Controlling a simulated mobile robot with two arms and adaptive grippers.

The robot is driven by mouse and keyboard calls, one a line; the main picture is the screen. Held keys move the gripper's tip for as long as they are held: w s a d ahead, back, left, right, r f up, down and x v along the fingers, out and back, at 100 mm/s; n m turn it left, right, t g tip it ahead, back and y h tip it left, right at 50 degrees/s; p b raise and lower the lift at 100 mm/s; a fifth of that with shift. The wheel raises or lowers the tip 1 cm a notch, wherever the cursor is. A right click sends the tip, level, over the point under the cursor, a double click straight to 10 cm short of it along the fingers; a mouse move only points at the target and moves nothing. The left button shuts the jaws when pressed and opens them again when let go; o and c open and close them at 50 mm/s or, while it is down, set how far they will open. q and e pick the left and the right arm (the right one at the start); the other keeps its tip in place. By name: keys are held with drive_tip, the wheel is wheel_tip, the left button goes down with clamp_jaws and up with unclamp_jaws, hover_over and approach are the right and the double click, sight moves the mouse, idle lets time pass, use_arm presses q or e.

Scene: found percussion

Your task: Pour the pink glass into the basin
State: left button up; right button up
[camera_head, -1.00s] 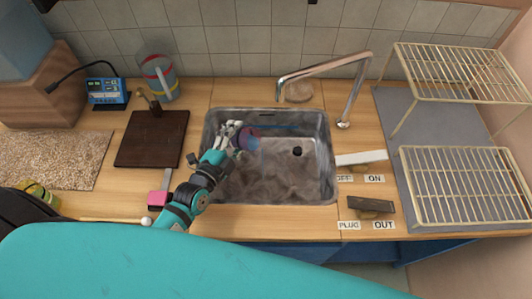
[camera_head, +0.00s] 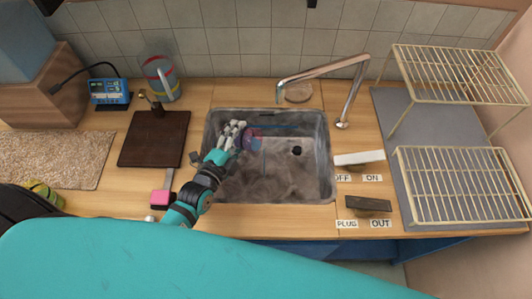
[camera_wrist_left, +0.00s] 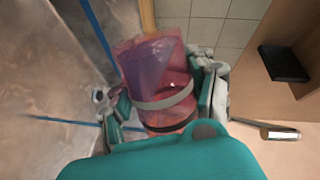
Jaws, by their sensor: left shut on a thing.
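The basin (camera_head: 290,185) is a grey metal sink set in the wooden counter. My left gripper (camera_head: 238,137) is over the left part of the basin, shut on the pink glass (camera_head: 253,138). In the left wrist view the pink glass (camera_wrist_left: 158,80) is see-through with a pale band and a dark band, and sits between the fingers of my left gripper (camera_wrist_left: 160,100). The glass looks tilted, with its mouth toward the basin. I cannot tell whether anything is in it. My right gripper is not in view.
A tap (camera_head: 325,68) arches over the back of the basin. A dark board (camera_head: 153,140) and a striped jug (camera_head: 160,78) are on the left. Wire racks (camera_head: 465,187) stand on the right, beside a white lever (camera_head: 358,159) and a dark lever (camera_head: 368,204).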

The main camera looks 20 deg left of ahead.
use_arm(q)
drive_tip(key=shift+d+r+m+p, duration=0.4)
drive_tip(key=shift+d+m+p, duration=0.1)
drive_tip(key=shift+p, duration=0.2)
drive_tip(key=shift+d+r+m+y+p, duration=0.25)
drive_tip(key=shift+r+m+p, duration=0.25)
drive_tip(key=shift+m+p, duration=0.5)
idle(0.7)
